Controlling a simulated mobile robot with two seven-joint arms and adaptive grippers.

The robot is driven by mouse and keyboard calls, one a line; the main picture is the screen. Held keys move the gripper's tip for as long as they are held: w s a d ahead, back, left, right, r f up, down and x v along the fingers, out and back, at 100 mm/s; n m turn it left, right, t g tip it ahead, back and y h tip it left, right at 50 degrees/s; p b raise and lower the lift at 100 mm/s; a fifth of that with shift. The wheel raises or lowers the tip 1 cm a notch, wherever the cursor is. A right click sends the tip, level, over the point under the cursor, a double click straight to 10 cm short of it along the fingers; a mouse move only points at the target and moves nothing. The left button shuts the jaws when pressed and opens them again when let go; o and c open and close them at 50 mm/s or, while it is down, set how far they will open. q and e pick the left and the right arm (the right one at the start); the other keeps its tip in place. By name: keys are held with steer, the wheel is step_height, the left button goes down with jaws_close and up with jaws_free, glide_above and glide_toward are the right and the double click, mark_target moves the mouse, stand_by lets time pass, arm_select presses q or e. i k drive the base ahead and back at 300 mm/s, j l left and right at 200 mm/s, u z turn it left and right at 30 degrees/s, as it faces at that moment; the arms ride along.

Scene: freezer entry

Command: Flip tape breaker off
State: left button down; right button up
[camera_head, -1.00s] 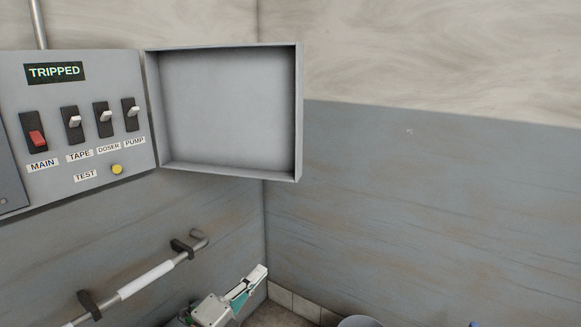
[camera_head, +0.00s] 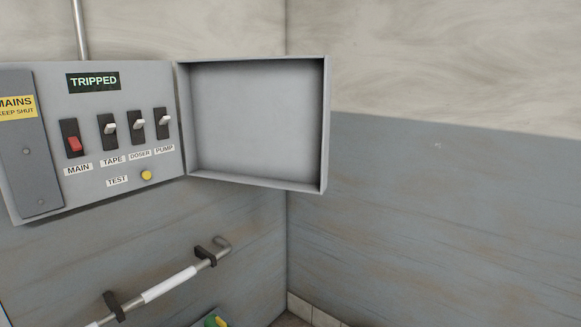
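The tape breaker (camera_head: 110,129) is a white lever on a black plate above a "TAPE" label, in the grey panel at the left of the head view. Its lever points up, like the doser breaker (camera_head: 138,123) and the pump breaker (camera_head: 164,120) to its right. The main breaker (camera_head: 74,143) is red and its lever sits low on its plate. A display (camera_head: 93,82) above them reads "TRIPPED". Neither gripper is recognisable in the current view, and nothing is touching the breakers.
The panel door (camera_head: 258,125) stands open to the right of the switches. A yellow test button (camera_head: 146,175) sits below them. A green and yellow item (camera_head: 214,321) is cut off at the bottom edge.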

mark_target(110, 128)
steer(key=u, duration=1.3)
